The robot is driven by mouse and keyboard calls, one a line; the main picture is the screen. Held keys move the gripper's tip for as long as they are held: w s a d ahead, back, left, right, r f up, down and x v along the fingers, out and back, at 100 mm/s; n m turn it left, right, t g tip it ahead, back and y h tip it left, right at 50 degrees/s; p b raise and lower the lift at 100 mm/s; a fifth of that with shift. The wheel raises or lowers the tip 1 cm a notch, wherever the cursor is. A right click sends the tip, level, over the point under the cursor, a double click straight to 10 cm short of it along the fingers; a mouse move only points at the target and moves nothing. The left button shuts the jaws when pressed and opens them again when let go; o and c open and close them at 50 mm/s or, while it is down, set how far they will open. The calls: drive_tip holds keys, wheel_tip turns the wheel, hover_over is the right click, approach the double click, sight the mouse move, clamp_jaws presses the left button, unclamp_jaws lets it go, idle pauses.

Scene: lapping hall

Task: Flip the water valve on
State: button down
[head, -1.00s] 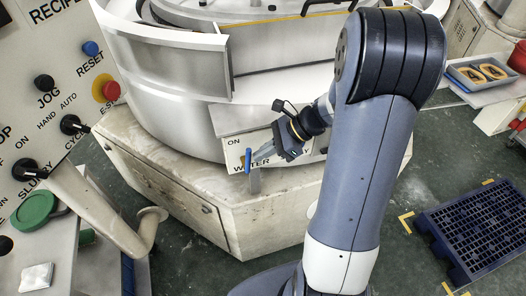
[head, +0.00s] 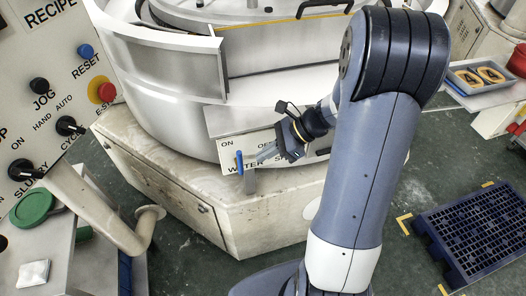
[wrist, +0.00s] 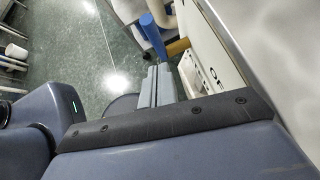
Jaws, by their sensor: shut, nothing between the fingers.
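The water valve has a blue lever handle (head: 239,162) that stands roughly upright in front of a white label plate (head: 264,146) reading ON at its left and WATER below; the right part of the plate is hidden by my gripper. In the wrist view the blue handle (wrist: 153,36) lies just beyond my fingertips, with a brass-coloured part (wrist: 178,47) beside it. My gripper (head: 261,158) is shut and empty, just right of the handle, its fingers pointing left. The closed fingers (wrist: 158,84) also show in the wrist view. A small gap seems to separate them from the handle.
The round lapping machine (head: 170,75) and its pale base (head: 165,185) stand behind the valve. A control panel (head: 50,100) with knobs and buttons is at the left. A blue pallet (head: 475,230) lies on the floor at the right. A tray (head: 480,78) stands at upper right.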

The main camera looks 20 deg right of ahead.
sight(238, 156)
drive_tip(key=b+v, duration=0.1)
drive_tip(key=v, duration=0.9)
drive_tip(key=shift+r, duration=0.3)
drive_tip(key=a+r+x, duration=0.1)
drive_tip(key=x, duration=1.1)
drive_tip(key=shift+w+a+f, duration=0.15)
drive_tip(key=shift+a+f, duration=0.05)
drive_tip(key=shift+a, duration=0.05)
